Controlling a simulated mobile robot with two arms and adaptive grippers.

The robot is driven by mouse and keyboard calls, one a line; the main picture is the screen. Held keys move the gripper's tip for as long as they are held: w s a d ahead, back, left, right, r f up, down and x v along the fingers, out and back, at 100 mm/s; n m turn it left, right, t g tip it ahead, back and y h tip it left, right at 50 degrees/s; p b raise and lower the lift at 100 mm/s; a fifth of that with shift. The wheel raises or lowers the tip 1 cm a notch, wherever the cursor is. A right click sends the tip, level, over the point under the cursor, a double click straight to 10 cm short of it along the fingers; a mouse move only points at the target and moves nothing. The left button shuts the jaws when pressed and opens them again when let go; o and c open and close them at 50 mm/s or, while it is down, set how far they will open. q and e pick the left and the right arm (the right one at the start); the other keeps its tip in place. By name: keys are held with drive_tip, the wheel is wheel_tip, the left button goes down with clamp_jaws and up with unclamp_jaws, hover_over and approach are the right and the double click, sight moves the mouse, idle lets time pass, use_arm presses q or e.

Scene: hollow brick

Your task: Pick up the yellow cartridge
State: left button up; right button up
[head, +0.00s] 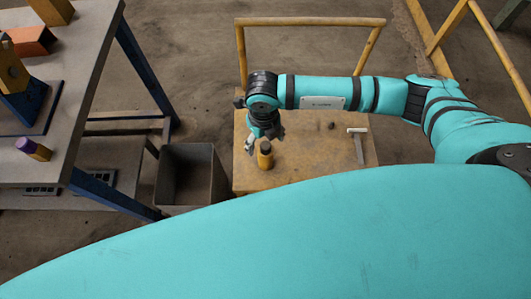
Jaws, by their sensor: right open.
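A small yellow cartridge (265,160) with a dark top stands upright on the yellow cart top (315,178), near its left side. My right gripper (264,139) points down, open, just above and around the cartridge's top. I cannot tell whether its fingers touch the cartridge. My left gripper is out of view.
A grey bench (75,88) at left holds a yellow piece with a purple cap (34,149) and an orange block (31,41). An open grey bin (189,176) stands between bench and cart. A pale T-shaped tool (358,145) lies on the cart. A yellow rail (310,21) runs behind.

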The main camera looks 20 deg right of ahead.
sight(265, 153)
wheel_tip(265, 153, down, 3)
drive_tip(key=shift+r, duration=0.2)
drive_tip(key=shift+s+d+f+p, duration=0.15)
drive_tip(key=shift+f+p, duration=0.2)
drive_tip(key=shift+f, duration=0.95)
drive_tip(key=shift+s+f+p, duration=0.1)
drive_tip(key=shift+f+p, duration=0.25)
drive_tip(key=shift+f, duration=0.95)
clamp_jaws()
